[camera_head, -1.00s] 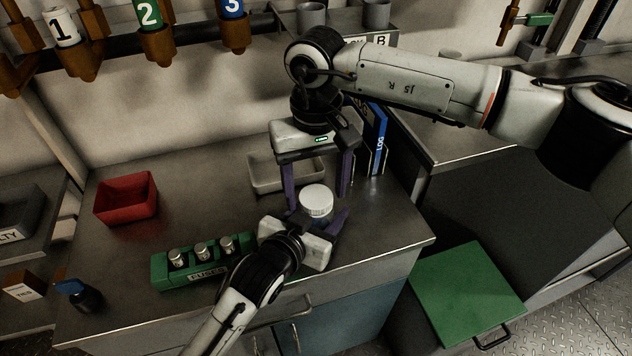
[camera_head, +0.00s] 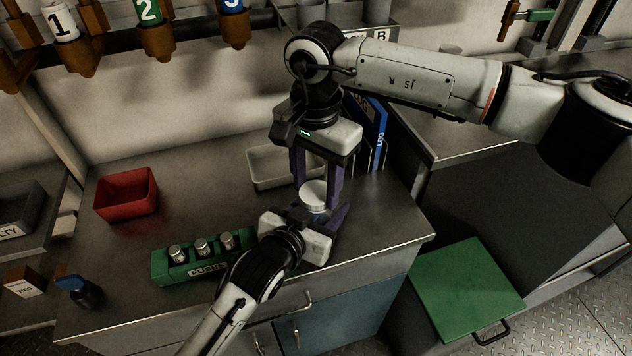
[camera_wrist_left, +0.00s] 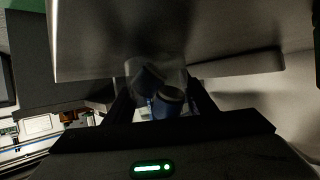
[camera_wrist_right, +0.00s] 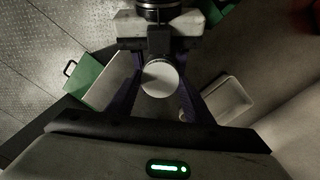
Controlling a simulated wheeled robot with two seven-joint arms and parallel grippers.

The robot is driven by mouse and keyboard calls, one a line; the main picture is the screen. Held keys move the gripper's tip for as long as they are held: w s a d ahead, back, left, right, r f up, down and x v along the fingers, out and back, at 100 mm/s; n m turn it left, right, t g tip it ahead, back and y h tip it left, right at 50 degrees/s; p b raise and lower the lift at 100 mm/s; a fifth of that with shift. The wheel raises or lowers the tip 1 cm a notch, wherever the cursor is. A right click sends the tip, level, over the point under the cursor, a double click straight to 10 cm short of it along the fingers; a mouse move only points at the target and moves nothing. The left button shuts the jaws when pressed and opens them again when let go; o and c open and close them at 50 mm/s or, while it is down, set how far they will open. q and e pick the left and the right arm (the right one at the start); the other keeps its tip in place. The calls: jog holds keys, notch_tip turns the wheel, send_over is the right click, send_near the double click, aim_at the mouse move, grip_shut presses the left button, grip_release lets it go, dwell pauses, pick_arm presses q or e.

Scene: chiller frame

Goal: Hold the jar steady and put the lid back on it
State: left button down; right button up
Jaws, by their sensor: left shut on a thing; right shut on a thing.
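The white round lid (camera_head: 313,194) sits at the top of the jar; I cannot tell how tightly it is seated. It also shows in the right wrist view (camera_wrist_right: 160,78). My right gripper (camera_head: 317,196) points down from above, with its purple fingers shut on the lid. My left gripper (camera_head: 318,216) reaches in low from the front and is shut on the jar below the lid. The jar is mostly hidden in the head view. In the left wrist view the dark blue jar (camera_wrist_left: 168,103) shows between the fingers.
A green fuse rack (camera_head: 205,260) stands left of the left gripper, close to the front edge. A pale tray (camera_head: 262,182) lies just behind the jar, and blue log binders (camera_head: 381,140) stand behind on the right. A red bin (camera_head: 126,195) is at the left.

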jog(key=m, duration=0.5)
jog(key=o, duration=1.1)
jog(key=shift+o, duration=0.2)
jog(key=shift+r, duration=0.1)
jog(key=shift+r, duration=2.15)
jog(key=shift+c, duration=0.4)
